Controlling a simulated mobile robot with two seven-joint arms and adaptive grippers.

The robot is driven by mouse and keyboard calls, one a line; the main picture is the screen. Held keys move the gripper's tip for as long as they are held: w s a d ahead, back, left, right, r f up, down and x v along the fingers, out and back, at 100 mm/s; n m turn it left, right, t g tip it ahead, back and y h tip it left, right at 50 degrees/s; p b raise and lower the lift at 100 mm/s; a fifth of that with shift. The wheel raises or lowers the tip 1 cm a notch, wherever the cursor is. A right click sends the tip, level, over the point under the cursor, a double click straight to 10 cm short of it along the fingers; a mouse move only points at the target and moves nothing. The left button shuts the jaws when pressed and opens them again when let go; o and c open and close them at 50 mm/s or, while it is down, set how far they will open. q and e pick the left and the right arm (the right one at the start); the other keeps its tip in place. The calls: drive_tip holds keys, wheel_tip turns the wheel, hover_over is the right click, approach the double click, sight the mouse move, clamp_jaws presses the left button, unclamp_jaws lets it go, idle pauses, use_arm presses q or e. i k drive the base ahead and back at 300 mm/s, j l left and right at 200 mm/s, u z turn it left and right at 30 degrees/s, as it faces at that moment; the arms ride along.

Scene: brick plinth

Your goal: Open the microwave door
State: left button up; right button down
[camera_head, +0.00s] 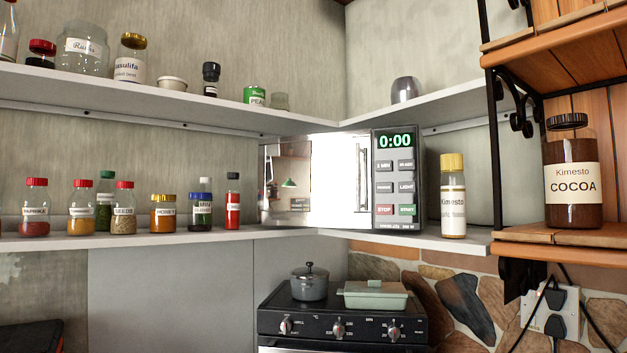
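The microwave (397,217) stands in the corner on the lower wall shelf, and its door (328,185) looks shut. The door front is bright and reflective. A vertical handle (362,178) runs along the door's right side, beside the control panel. The panel shows a green 0:00 and several buttons. Neither of my grippers is in the head view.
Several spice jars (124,208) line the lower shelf (140,240) left of the microwave. A gold-capped jar (453,197) stands close to its right. A cocoa jar (572,180) sits on the wooden rack at right. Below is a stove (340,325) with a pot (309,283) and a green dish (374,297).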

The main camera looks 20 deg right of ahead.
sight(323, 179)
drive_tip(key=z, duration=0.45)
drive_tip(key=j+z, duration=0.1)
drive_tip(key=z, duration=0.75)
drive_tip(key=k+j+z, duration=0.1)
drive_tip(key=z, duration=0.75)
drive_tip(key=k+j, duration=0.2)
drive_tip(key=k, duration=0.15)
